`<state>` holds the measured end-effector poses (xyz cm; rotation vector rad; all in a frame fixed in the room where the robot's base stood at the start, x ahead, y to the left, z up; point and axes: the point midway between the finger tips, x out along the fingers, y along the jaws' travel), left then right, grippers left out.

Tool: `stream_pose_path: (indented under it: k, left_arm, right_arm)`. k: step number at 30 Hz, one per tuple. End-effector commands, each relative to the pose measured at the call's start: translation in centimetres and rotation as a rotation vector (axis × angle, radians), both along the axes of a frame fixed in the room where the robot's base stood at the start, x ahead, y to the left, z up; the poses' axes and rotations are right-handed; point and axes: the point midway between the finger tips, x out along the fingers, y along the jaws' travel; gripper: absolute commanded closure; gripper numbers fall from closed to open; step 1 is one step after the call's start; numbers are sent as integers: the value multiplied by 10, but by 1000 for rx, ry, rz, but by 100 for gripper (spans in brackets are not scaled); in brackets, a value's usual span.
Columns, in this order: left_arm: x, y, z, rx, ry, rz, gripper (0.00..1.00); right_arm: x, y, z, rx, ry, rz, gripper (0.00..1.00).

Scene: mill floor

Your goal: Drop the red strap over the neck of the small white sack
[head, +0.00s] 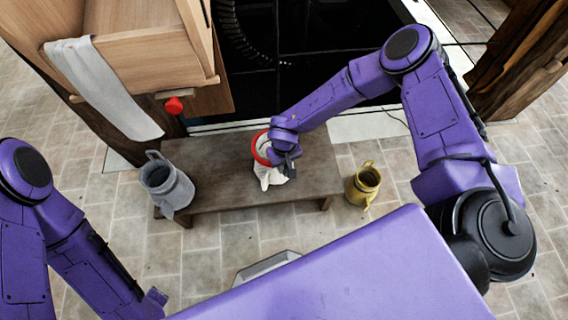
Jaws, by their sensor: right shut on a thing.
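The small white sack (268,178) sits on a low brown wooden bench, in the middle of the head view. The red strap (255,150) is a loop at the sack's upper part, with white showing inside it. I cannot tell whether it is around the neck or held just above it. My right gripper (289,170) is at the right side of the loop, shut on the strap, and partly hides both strap and sack. My left arm shows at the lower left, but its gripper is out of sight.
The bench (225,185) carries a grey jug (165,187) at its left end. A brass jug (364,186) stands right of the bench. A wooden chute with a pale cloth (100,85) and a red knob (174,105) is at the upper left. The bench is bare between grey jug and sack.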

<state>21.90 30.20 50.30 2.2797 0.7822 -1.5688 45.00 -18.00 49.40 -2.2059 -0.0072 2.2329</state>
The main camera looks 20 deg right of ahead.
Motion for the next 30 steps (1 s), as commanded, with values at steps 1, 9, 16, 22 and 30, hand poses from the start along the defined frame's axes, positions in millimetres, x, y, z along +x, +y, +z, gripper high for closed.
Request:
stream_pose_path:
  k: [1, 9, 16, 22, 30]
  left_arm:
    - [0, 0, -3, 0, 0, 0, 57]
    - [0, 0, -11, 0, 0, 0, 57]
    - [0, 0, -18, 0, 0, 0, 57]
    - [0, 0, -24, 0, 0, 0, 57]
    - [0, 0, -27, 0, 0, 0, 57]
  right_arm:
    - [0, 0, -4, 0, 0, 0, 100]
    - [0, 0, -15, 0, 0, 0, 100]
    - [0, 0, -25, 0, 0, 0, 100]
    - [0, 0, -33, 0, 0, 0, 100]
    - [0, 0, -37, 0, -1, 0, 100]
